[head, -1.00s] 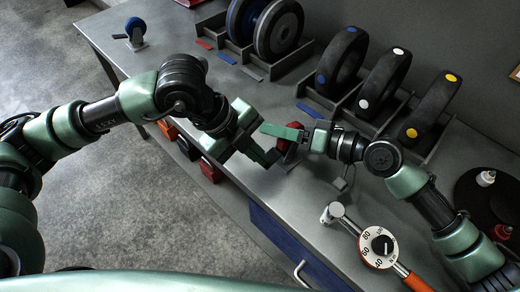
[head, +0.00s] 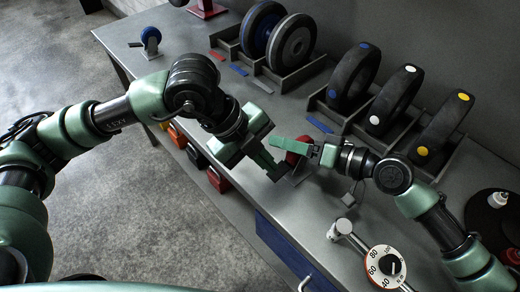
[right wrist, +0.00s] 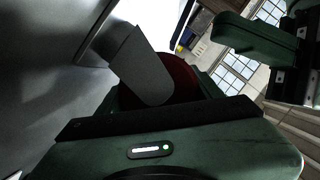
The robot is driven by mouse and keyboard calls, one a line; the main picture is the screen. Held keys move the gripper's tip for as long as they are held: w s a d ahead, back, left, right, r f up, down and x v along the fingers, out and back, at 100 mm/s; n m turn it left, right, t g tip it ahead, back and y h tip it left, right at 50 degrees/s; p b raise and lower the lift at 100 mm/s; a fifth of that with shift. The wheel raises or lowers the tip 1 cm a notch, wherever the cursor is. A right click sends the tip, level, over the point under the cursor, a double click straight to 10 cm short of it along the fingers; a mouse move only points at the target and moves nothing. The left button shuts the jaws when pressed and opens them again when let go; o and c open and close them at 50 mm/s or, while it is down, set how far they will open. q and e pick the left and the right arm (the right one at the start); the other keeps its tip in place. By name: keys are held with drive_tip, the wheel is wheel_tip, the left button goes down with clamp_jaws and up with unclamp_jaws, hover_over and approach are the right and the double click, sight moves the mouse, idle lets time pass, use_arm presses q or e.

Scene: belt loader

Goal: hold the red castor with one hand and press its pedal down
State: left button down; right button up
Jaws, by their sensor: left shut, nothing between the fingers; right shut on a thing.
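The red castor (head: 296,155) stands on the grey bench, partly hidden by my grippers. My right gripper (head: 300,147) is shut on it from the right. In the right wrist view, part of its dark red wheel (right wrist: 185,78) shows behind a grey metal part (right wrist: 140,65). I cannot tell whether that part is the bracket or the pedal. My left gripper (head: 272,168) is shut and empty, just left of and below the castor near the bench's front edge. I cannot tell whether it touches the castor. The pedal's position is not clear.
Large wheels stand in grey racks at the back, including a grey-blue wheel (head: 291,42) and a blue-dotted black wheel (head: 353,78). A blue castor (head: 151,42) is at the far left. A dial tool (head: 385,266) lies at the front right. Bins (head: 218,180) hang below the front edge.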

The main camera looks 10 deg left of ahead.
use_arm(q)
drive_tip(key=d+v, duration=0.1)
drive_tip(key=v, duration=1.2)
drive_tip(key=shift+r, duration=0.5)
use_arm(e)
drive_tip(key=o, duration=1.9)
drive_tip(key=shift+o, duration=0.2)
drive_tip(key=shift+d, duration=0.1)
